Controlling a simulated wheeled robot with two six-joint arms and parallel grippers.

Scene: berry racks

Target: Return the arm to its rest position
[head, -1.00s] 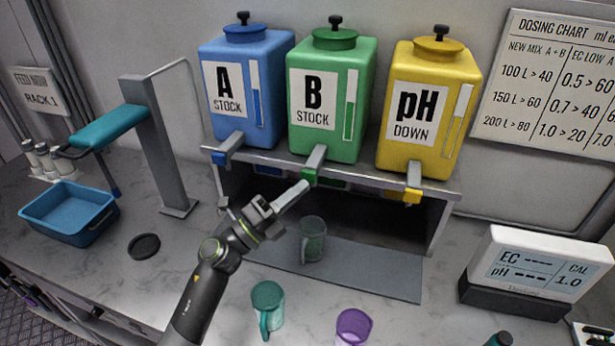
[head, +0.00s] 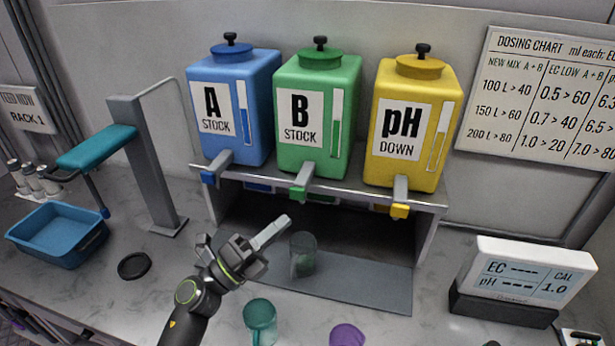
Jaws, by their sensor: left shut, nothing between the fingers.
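My left gripper (head: 272,232) is shut and empty. It hangs in front of the dosing stand, left of a clear grey measuring cup (head: 303,256) and below the green tap (head: 299,193) of the green B stock tank (head: 316,110). It is apart from the tap. The cup stands upright on the grey mat (head: 360,286) under the stand; the gripper tip is close to its upper left in the picture. My right gripper does not show.
A teal cup (head: 260,322) and a purple cup (head: 347,336) stand near the front. The blue A tank (head: 234,108) and yellow pH tank (head: 411,125) flank the green one. A blue tub (head: 57,235), a black lid (head: 134,266) and an EC meter (head: 530,272) are on the counter.

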